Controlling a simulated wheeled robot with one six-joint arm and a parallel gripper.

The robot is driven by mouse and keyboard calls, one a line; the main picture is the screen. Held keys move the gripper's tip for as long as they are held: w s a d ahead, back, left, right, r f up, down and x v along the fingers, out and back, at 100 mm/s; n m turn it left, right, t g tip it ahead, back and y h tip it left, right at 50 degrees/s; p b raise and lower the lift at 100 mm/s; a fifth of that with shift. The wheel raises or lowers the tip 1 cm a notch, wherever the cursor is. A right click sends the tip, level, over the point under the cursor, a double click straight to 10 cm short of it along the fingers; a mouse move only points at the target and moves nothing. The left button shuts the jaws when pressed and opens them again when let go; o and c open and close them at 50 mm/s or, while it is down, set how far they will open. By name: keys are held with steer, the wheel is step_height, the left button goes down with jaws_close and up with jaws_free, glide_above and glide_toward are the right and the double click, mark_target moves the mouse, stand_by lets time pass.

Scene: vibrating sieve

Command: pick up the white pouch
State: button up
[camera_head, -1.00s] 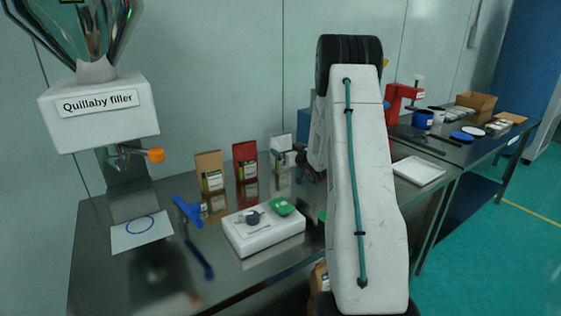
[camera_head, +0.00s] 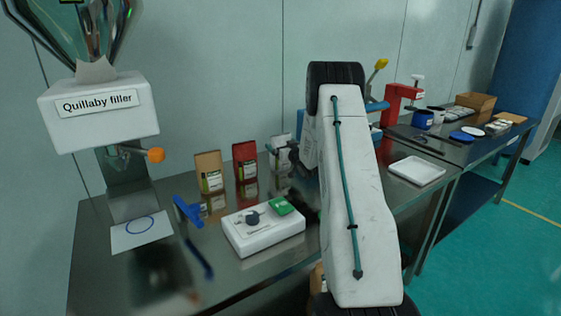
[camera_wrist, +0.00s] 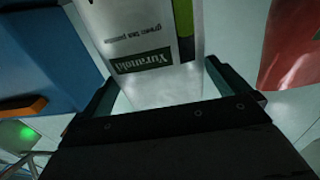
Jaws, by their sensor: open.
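The white pouch (camera_head: 279,147) stands on the steel table near the back wall, right of the red pouch, partly hidden by my gripper. In the wrist view the white pouch (camera_wrist: 150,50) fills the middle, with its green "Yuranoki" label upside down. My gripper (camera_wrist: 170,88) is open, with one finger on each side of the pouch's near end. A narrow gap shows by the left finger; I cannot tell whether the right finger touches. My gripper (camera_head: 288,156) also shows small in the head view, at the pouch.
A red pouch (camera_head: 245,160) and a brown pouch (camera_head: 208,172) stand left. A white scale (camera_head: 262,231) with a green item (camera_head: 281,205) lies in front. A blue object (camera_wrist: 45,60) is close at left in the wrist view. A white tray (camera_head: 417,170) lies right.

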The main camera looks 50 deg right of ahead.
steer(key=c, duration=1.1)
steer(key=shift+r, duration=0.1)
